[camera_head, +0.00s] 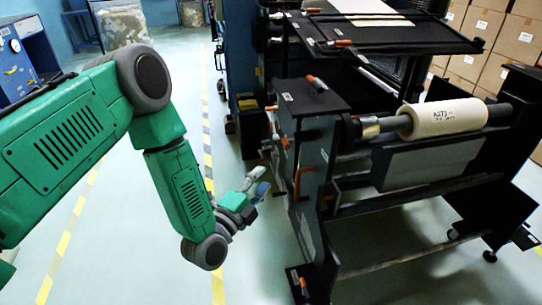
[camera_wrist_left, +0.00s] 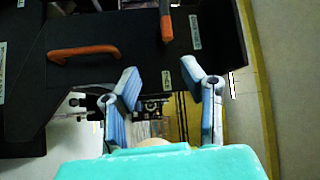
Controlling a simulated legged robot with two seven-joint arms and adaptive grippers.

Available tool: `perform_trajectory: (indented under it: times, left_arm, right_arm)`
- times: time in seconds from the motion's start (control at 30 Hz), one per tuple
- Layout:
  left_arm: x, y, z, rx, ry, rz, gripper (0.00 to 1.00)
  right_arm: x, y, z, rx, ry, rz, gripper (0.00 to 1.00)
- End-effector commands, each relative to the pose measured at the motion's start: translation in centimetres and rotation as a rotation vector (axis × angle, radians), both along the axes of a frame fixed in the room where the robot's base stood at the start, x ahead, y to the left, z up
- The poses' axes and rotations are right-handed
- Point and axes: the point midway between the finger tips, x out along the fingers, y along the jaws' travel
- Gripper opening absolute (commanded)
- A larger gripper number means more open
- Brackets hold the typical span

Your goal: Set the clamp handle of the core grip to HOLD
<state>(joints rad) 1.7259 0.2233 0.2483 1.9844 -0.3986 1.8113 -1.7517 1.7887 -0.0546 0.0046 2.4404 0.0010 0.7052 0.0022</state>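A metal core grip (camera_head: 368,127) sits on the shaft left of the roll. I cannot tell which orange handle is its clamp handle, and no HOLD mark is readable. My left gripper (camera_head: 257,184) hangs low in front of the machine's left side, apart from the core grip. In the left wrist view its blue-padded fingers (camera_wrist_left: 160,76) are spread with nothing between them. A bow-shaped orange handle (camera_wrist_left: 85,53) and an orange lever (camera_wrist_left: 166,25) show beyond them. My right gripper is not in view.
The black machine frame (camera_head: 310,103) carries several orange handles, one on its side (camera_head: 297,183) and one on its upper shelf (camera_head: 338,43). Cartons (camera_head: 490,45) are stacked behind at the right.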

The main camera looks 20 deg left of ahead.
Motion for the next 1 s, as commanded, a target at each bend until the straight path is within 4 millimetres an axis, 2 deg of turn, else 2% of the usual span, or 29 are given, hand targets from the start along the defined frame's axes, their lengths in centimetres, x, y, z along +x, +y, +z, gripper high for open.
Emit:
perform_trajectory:
  times: [0.17, 0.27, 0.7, 0.83, 1.0]
  left_arm:
    - [1.2, 0.1, 0.7, 0.033, -0.05, 0.015, 0.37]
    - [2.7, -0.3, 1.0, 0.032, -0.05, 0.015, 0.37]
    - [11.3, -1.8, 2.1, 0.031, -0.045, 0.015, 0.37]
    - [12.8, -2.1, 2.2, 0.031, -0.044, 0.014, 0.37]
    - [13.7, -2.3, 2.4, 0.032, -0.042, 0.013, 0.37]
  right_arm:
    - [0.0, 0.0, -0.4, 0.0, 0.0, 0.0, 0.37]
    - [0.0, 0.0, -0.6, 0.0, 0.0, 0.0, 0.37]
    - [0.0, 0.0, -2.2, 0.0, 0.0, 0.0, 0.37]
    - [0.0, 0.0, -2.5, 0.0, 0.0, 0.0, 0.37]
    - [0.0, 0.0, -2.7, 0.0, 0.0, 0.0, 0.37]
